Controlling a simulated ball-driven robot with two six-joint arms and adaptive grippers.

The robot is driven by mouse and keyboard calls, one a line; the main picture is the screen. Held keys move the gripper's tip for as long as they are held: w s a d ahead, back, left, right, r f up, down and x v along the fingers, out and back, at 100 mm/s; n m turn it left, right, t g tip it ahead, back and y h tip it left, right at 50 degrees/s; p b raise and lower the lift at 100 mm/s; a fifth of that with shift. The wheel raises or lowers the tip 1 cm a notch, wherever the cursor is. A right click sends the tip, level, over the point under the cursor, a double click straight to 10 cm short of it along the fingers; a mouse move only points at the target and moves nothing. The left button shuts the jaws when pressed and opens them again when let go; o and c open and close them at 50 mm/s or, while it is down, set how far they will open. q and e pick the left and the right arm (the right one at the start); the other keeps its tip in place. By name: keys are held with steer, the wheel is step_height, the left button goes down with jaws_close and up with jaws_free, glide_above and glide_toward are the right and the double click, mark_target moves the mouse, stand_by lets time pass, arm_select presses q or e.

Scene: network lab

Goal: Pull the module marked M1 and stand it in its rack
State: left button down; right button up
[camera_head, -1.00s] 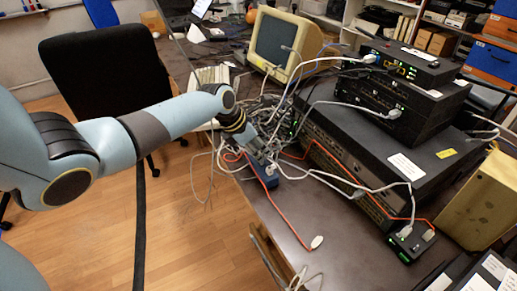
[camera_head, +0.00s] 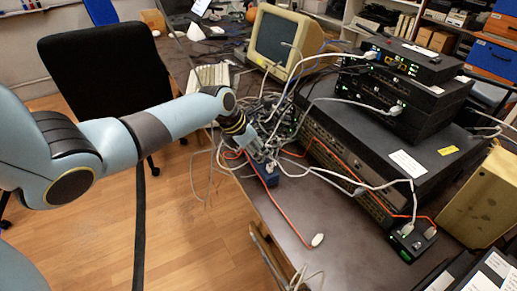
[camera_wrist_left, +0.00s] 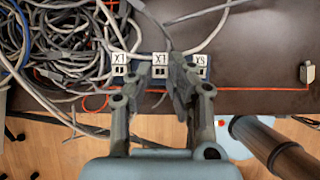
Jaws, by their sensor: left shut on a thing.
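A blue block (camera_head: 268,175) lies among cables near the table's front edge. In the left wrist view, the block (camera_wrist_left: 205,73) carries a row of white labels over small dark sockets; their lettering is hard to read. My left gripper (camera_head: 255,155) is down at the block. In the left wrist view its fingers (camera_wrist_left: 150,92) reach the block's near side. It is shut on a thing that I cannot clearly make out. A grey cable (camera_wrist_left: 160,28) runs down toward the right finger. I cannot read an M1 mark or pick out its rack. My right gripper is not in view.
Tangled cables (camera_wrist_left: 50,45) crowd the block. An orange cable ends in a loose pale plug (camera_head: 317,240) on the table. Black stacked equipment (camera_head: 400,150) stands to the right, with a small black box (camera_head: 405,245) in front. Bare tabletop (camera_head: 345,245) lies nearer the front.

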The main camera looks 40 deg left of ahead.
arm_select(q)
steer(key=shift+f, duration=0.45)
steer(key=c, duration=1.2)
jaws_free()
steer(key=shift+r, duration=0.1)
steer(key=v, duration=1.1)
steer(key=shift+s+r, duration=0.2)
steer(key=shift+r, duration=0.15)
